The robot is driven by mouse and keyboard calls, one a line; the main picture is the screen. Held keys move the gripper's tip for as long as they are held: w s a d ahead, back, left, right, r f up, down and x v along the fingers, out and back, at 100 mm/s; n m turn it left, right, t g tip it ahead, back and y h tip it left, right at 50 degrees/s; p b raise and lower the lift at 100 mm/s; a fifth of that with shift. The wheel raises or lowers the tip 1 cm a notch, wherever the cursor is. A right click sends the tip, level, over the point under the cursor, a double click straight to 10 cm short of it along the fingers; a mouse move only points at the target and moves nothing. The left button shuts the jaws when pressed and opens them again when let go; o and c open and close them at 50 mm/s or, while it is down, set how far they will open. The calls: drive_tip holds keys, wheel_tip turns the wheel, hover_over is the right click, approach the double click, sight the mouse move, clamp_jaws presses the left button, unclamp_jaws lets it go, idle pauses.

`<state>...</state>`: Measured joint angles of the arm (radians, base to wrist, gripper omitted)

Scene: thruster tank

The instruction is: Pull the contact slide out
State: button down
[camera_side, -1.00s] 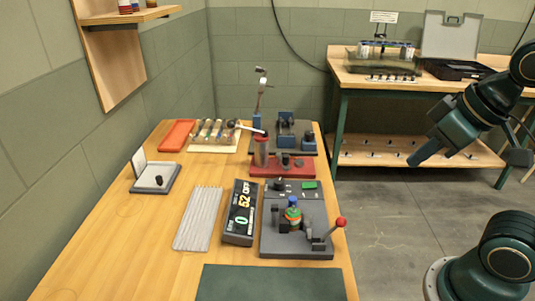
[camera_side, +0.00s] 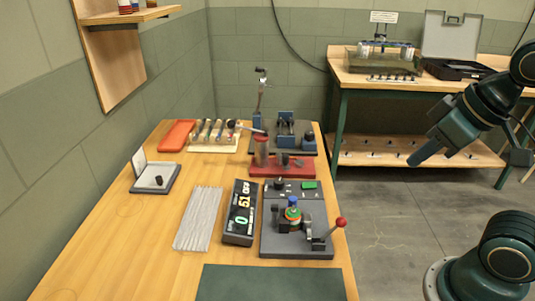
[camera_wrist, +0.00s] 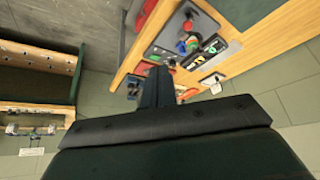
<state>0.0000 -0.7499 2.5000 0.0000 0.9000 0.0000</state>
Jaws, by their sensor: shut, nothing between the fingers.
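A grey test fixture (camera_side: 272,246) lies on the front right of the wooden table. It carries an upright round part with green and orange bands and a blue top (camera_side: 293,213). A lever with a red ball knob (camera_side: 341,222) stands at its right side; I cannot tell for certain which part is the contact slide. The fixture also shows in the wrist view (camera_wrist: 212,25), small and far off. My gripper (camera_side: 412,162) is shut and empty. It hangs right of the table, well apart from the fixture. Its dark fingers show in the wrist view (camera_wrist: 157,72).
A black display (camera_side: 240,212) stands left of the fixture, beside a ribbed grey mat (camera_side: 198,218). A red-based press (camera_side: 282,167) stands behind. A dark green mat (camera_side: 272,283) lies in front. A second bench (camera_side: 420,85) stands at the back right. Floor lies between the table and my arm.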

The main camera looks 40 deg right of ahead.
idle(0.4)
drive_tip(key=c, duration=1.4)
unclamp_jaws()
drive_tip(key=shift+w, duration=0.1)
drive_tip(key=shift+o, duration=0.5)
drive_tip(key=shift+w+a+r+m, duration=0.1)
drive_tip(key=shift+w+r+m, duration=0.15)
drive_tip(key=shift+w+m, duration=0.25)
drive_tip(key=m+g, duration=0.6)
drive_tip(key=m, duration=0.7)
hover_over(293, 198)
wheel_tip(293, 198, down, 7)
drive_tip(key=shift+f, duration=0.1)
drive_tip(key=shift+f, duration=6.8)
drive_tip(key=shift+c, duration=0.2)
